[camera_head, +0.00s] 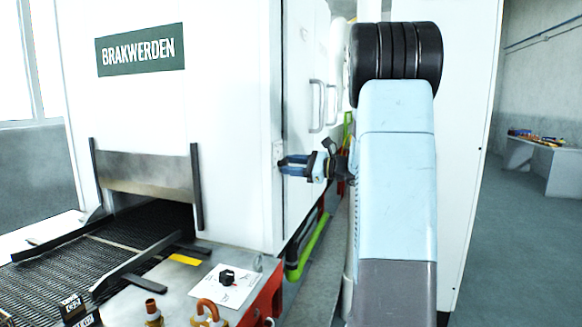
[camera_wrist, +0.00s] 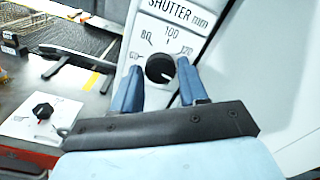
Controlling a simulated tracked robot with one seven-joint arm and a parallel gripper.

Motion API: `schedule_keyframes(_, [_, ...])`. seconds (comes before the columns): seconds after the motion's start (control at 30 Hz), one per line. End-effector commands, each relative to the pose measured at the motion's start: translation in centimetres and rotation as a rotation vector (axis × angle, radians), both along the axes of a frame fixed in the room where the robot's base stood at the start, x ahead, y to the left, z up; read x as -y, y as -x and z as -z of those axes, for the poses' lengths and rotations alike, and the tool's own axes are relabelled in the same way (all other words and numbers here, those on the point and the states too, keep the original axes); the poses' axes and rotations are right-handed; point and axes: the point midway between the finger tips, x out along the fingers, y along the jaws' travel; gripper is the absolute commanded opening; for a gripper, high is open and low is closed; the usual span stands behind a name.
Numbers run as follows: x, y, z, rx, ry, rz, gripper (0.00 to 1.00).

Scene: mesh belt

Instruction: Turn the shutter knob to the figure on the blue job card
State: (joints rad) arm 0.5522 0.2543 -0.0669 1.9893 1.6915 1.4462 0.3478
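The shutter knob (camera_wrist: 160,68) is black and round, on a white plate (camera_wrist: 190,12) marked "SHUTTER mm" with figures including 80, 100 and 120. A short white mark shows on the knob's lower right; I cannot surely tell which figure the knob is set to. My gripper (camera_wrist: 158,82) is open, with one blue finger on each side of the knob. Gaps show between fingers and knob. In the head view my gripper (camera_head: 282,166) is at the plate on the machine's corner, where its fingers hide the knob. I can make out no blue job card in either view.
A second black knob (camera_head: 227,277) sits on a white plate on the bench below. The mesh belt (camera_head: 75,255) runs out under a metal shutter (camera_head: 148,175). Brass fittings (camera_head: 208,312) stand at the bench front. Door handles (camera_head: 318,105) are right of the corner.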

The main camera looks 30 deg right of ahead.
Motion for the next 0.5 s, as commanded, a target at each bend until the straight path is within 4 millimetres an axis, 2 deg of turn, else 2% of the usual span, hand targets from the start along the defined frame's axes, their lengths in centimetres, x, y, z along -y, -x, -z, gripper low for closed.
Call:
schedule_keyframes(0.03, [0.01, -0.01, -0.01, 0.0, 0.0, 0.0, 0.48])
schedule_keyframes(0.17, [0.0, -0.02, -0.02, 0.0, 0.0, 0.0, 0.6])
schedule_keyframes(0.5, [0.33, 0.28, -0.05, 0.0, 0.0, 0.001, 0.61])
